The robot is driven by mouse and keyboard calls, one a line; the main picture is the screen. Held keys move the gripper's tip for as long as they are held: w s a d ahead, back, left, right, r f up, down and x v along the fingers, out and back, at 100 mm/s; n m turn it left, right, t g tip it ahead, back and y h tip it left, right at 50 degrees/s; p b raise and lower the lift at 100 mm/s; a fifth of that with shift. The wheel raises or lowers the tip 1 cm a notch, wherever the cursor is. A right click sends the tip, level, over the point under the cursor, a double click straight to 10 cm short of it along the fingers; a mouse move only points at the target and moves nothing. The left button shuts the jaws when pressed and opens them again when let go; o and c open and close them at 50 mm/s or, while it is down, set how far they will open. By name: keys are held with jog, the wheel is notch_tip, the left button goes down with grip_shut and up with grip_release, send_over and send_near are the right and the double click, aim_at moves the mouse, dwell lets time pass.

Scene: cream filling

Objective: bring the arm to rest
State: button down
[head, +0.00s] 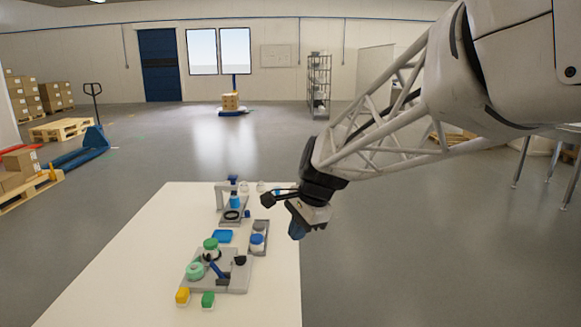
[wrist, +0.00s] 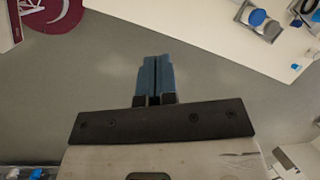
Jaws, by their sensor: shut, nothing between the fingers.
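My arm comes in from the upper right of the head view. My gripper (head: 297,228) hangs at its end by the right edge of the white table (head: 120,280), raised above the floor or table edge. In the wrist view my gripper (wrist: 157,58) shows two blue fingers pressed together with nothing between them. Below them in that view is grey floor, with the white table (wrist: 200,25) beyond at the upper right. No object touches the fingers.
The table's left front is clear.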

jog(key=s+d+f+n+h, duration=0.1)
jog(key=s+d+n, duration=0.2)
jog(key=s, duration=0.6)
jog(key=s+d+f+n+t+h, duration=0.1)
jog(key=s+d+n, duration=0.3)
jog(key=s+d, duration=0.4)
jog(key=s+d+n+h, duration=0.1)
jog(key=s+d+n, duration=0.3)
jog(key=s, duration=0.6)
jog(key=shift+d+f+h, duration=0.4)
jog(key=shift+d, duration=0.55)
